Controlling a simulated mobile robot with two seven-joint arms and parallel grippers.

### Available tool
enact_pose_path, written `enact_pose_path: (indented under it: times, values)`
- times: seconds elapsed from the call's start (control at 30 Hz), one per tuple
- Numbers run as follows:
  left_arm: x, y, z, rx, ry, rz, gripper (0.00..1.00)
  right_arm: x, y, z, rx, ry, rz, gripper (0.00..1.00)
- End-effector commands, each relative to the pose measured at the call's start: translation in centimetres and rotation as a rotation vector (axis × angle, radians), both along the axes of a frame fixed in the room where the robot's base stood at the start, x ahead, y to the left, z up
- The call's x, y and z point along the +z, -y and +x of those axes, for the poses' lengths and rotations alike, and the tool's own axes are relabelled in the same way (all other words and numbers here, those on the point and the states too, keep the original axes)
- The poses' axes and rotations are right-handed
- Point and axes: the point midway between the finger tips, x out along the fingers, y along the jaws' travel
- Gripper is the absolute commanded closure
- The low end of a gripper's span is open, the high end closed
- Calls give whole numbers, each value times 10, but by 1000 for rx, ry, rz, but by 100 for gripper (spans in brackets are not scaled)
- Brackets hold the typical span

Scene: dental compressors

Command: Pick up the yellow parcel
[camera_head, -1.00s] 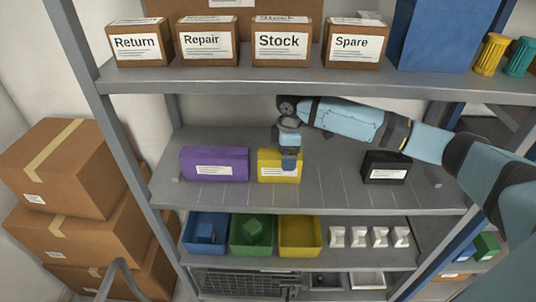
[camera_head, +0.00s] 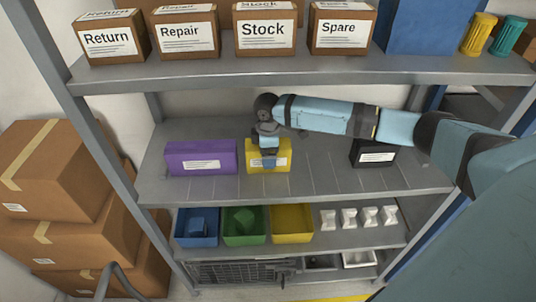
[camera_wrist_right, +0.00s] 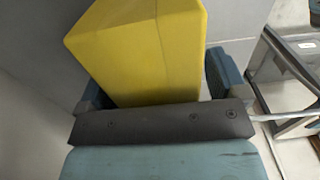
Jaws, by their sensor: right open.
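The yellow parcel (camera_head: 282,158) stands on the middle shelf, with a white label on its front. In the right wrist view the yellow parcel (camera_wrist_right: 140,50) fills the space between the two fingers of the open right gripper (camera_wrist_right: 155,85). One finger is on each side of it. Whether the fingers touch it cannot be told. My left gripper is not in view.
A purple parcel (camera_head: 200,156) stands to the left and a black parcel (camera_head: 374,154) to the right on the same shelf (camera_head: 320,180). Labelled boxes stand on the upper shelf (camera_head: 300,68). Blue, green and yellow bins (camera_head: 292,238) and several white pieces are on the shelf below.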

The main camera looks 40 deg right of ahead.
Motion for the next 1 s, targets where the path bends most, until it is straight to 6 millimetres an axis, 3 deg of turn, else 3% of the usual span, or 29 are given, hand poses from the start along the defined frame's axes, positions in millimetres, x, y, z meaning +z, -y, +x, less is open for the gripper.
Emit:
enact_pose_path:
  times: [0.13, 0.17, 0.4, 0.43, 0.77, 1.0]
  values:
    - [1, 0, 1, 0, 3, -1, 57, 0, 0, 0, 0, 0, 0, 8]
    - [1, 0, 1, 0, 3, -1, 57, 0, 0, 0, 0, 0, 0, 13]
    - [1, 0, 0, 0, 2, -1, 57, 0, 0, 0, 0, 0, 0, 68]
    - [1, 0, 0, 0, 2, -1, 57, 1, 0, 0, 0, 1, 0, 72]
    - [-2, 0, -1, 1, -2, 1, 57, 4, 0, 1, 0, 3, 1, 71]
    - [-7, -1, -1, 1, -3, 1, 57, 26, 0, 1, 0, 4, 1, 71]
